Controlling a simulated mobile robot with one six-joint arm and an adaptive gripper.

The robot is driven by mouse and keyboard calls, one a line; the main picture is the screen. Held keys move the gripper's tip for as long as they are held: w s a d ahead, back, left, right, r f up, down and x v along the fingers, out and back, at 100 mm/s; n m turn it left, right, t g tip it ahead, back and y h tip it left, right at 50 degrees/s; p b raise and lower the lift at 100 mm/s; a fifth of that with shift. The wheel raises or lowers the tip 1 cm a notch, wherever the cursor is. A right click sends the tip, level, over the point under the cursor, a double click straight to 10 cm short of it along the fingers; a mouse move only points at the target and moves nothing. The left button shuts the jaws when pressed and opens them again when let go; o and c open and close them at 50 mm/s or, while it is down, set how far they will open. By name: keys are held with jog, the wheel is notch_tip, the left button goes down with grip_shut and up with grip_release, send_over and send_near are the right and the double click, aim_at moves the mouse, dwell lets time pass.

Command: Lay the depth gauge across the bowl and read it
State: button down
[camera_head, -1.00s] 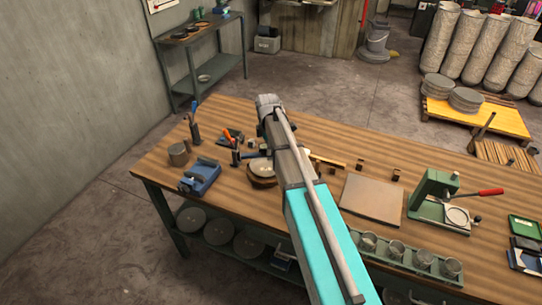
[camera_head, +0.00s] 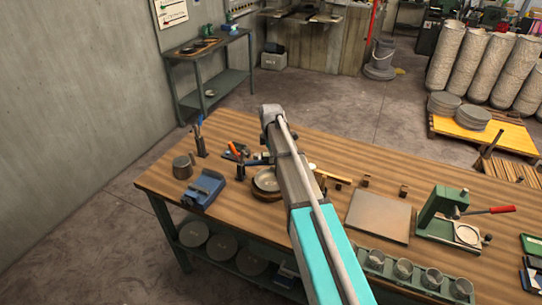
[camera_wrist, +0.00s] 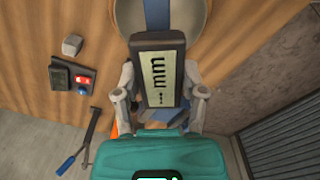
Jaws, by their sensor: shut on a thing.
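In the wrist view my gripper (camera_wrist: 160,98) is shut on the depth gauge (camera_wrist: 157,76), a dark block with a pale face marked "mm". The grey bowl (camera_wrist: 198,22) shows at the top edge of this view, partly cut off. A blue strip (camera_wrist: 157,14) runs over the bowl beyond the gauge; I cannot tell whether it touches the rim. In the head view the bowl (camera_head: 266,180) sits on the bench in a brown round holder, partly hidden by my arm. My gripper is hidden there behind the arm.
The wrist view shows a grey block (camera_wrist: 72,45), a dark device (camera_wrist: 60,76) and a hammer (camera_wrist: 88,135).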

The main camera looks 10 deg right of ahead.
jog(key=shift+f+b, duration=4.05)
jog(key=shift+f, duration=0.05)
jog(key=shift+f, duration=0.3)
jog(key=shift+c, duration=0.4)
grip_release()
jog(key=shift+r, duration=0.2)
notch_tip(320, 180, up, 9)
jog(key=p, duration=0.9)
jog(key=s+r+p, duration=0.3)
jog(key=s, duration=1.1)
jog(key=shift+r, duration=0.3)
jog(key=shift+f, duration=0.1)
